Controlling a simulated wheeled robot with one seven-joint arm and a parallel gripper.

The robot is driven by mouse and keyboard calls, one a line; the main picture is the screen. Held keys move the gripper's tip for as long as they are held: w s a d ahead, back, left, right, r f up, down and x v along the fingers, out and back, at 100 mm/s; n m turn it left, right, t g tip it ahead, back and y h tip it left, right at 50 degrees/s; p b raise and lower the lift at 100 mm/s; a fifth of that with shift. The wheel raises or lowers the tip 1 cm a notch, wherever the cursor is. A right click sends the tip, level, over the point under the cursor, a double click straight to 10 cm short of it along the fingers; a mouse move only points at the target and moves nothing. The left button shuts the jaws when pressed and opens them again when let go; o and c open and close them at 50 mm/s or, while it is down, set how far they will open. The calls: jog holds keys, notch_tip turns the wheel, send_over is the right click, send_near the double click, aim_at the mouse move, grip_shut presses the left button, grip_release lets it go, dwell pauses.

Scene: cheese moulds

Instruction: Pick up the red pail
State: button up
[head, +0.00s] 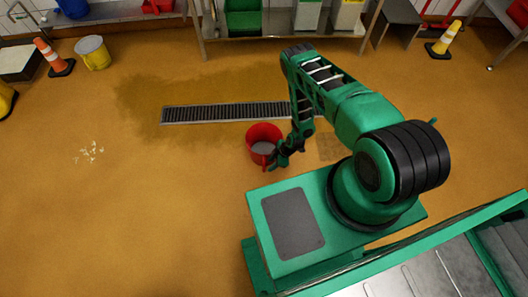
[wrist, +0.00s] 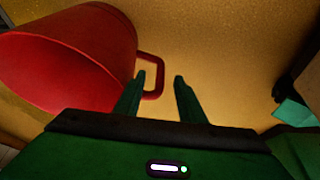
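The red pail (head: 255,133) stands on the orange floor in front of my base in the head view, beside the drain. In the wrist view the red pail (wrist: 105,35) fills the upper left, its mouth facing left and its loop handle on the right. My gripper (wrist: 159,76) is open. The outer bar of the handle lies between the two fingertips, with the left finger at the handle's loop and a gap on the right.
A long floor drain (head: 215,113) lies behind the pail, with a damp patch around it. A yellow bucket (head: 93,53) and an orange cone (head: 53,58) stand far left. Another cone (head: 443,42) stands far right. Steel benches line the back.

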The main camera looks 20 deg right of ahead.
jog(key=s+x, duration=0.1)
jog(key=x, duration=0.6)
jog(key=shift+w+a+f, duration=0.2)
jog(key=shift+w+f, duration=0.15)
jog(key=shift+w, duration=0.2)
grip_shut()
